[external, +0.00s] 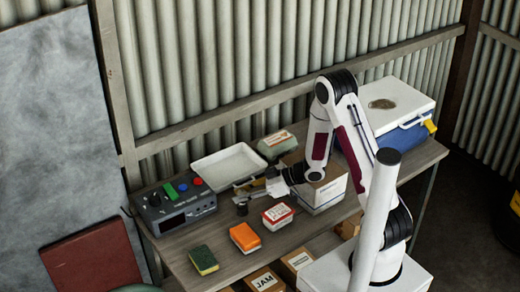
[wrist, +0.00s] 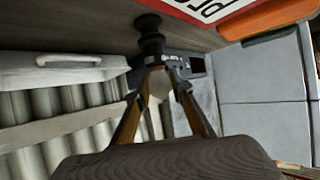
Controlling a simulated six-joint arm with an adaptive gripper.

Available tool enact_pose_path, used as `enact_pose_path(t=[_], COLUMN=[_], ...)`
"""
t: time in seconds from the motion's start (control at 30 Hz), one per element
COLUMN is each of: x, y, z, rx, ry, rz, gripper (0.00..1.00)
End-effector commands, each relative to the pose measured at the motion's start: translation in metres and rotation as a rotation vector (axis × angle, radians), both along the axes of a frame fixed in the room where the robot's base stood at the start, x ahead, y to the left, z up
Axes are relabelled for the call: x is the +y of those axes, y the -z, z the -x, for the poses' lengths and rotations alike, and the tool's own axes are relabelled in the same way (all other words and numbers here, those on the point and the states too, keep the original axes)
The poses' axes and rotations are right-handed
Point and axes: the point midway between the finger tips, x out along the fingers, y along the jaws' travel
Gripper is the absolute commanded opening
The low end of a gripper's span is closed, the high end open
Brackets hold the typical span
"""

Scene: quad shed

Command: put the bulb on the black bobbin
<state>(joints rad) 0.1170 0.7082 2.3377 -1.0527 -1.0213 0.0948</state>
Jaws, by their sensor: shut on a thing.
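My gripper (external: 246,188) is low over the bench in the external view, reaching left from the arm. In the wrist view its two tan fingers (wrist: 160,76) close on a pale, rounded bulb (wrist: 159,88). The bulb is too small to make out in the external view. The black bobbin (external: 241,208) stands on the bench just below the fingertips. In the wrist view the bobbin (wrist: 151,42) lies straight beyond the fingertips, in line with the bulb. I cannot tell whether the bulb touches it.
A white tray (external: 228,167) lies behind the bobbin and a black control box (external: 176,210) stands to its left. A red-and-white box (external: 278,216), an orange box (external: 245,238) and a sponge (external: 203,260) sit in front. A carton (external: 320,190) is to the right.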

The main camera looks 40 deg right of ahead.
Motion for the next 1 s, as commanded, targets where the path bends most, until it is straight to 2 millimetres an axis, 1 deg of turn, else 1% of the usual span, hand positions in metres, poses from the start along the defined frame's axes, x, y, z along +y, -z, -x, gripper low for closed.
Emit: enact_pose_path(t=[0.2,0.23,0.3,0.67,0.83,1.0], x=[0.0000,0.0000,0.0000,0.0001,0.0001,-0.0091], y=[0.0032,0.0034,0.0030,0.0025,-0.0008,-0.0063], z=[0.0001,0.0001,0.0001,0.0001,0.0000,0.0064], rx=[0.000,0.000,0.000,0.000,-0.001,0.000], ry=[-0.001,-0.001,0.000,0.000,0.000,0.002], rz=[0.000,0.000,0.000,0.000,-0.001,0.000], gripper=[0.01,0.24,0.39,0.39,0.39,0.39])
